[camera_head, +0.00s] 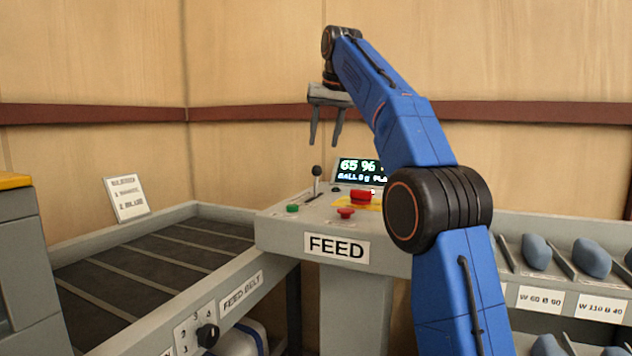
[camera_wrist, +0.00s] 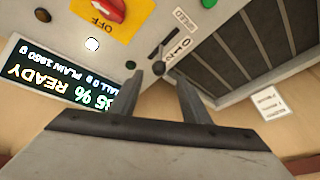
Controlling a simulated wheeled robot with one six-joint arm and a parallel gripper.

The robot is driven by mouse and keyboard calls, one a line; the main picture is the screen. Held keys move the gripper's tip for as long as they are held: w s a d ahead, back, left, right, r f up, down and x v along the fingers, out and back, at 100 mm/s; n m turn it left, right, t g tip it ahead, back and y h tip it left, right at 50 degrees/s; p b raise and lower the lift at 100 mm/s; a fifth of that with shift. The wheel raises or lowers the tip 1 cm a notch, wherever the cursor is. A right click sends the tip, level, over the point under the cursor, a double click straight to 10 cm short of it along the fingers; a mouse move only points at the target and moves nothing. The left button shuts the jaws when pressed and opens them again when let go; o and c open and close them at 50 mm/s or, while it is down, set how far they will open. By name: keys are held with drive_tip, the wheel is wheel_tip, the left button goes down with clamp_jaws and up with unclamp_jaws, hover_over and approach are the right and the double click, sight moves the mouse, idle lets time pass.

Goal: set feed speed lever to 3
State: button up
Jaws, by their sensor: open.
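The feed speed lever (camera_head: 317,174) stands on top of the grey FEED console, with a dark round knob on a thin stem. In the wrist view the lever's knob (camera_wrist: 158,68) shows between the fingertips in the picture, beside a white scale (camera_wrist: 179,49) with a few digits and a SPEED label. The exact digit the lever stands at cannot be read. My gripper (camera_head: 324,143) is open and empty, pointing down above the lever and apart from it in the head view. Its two fingers also show in the wrist view (camera_wrist: 161,83).
A lit display (camera_head: 361,172), a red switch (camera_head: 360,196) on a yellow plate, a red button (camera_head: 346,213) and a green button (camera_head: 292,208) share the console. The slatted belt (camera_head: 150,262) lies left, with a numbered dial (camera_head: 207,336) on its front. Bins with blue-grey pieces (camera_head: 537,251) stand right.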

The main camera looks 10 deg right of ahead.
sight(317, 176)
drive_tip(key=x, duration=1.5)
drive_tip(key=shift+f, duration=0.25)
clamp_jaws()
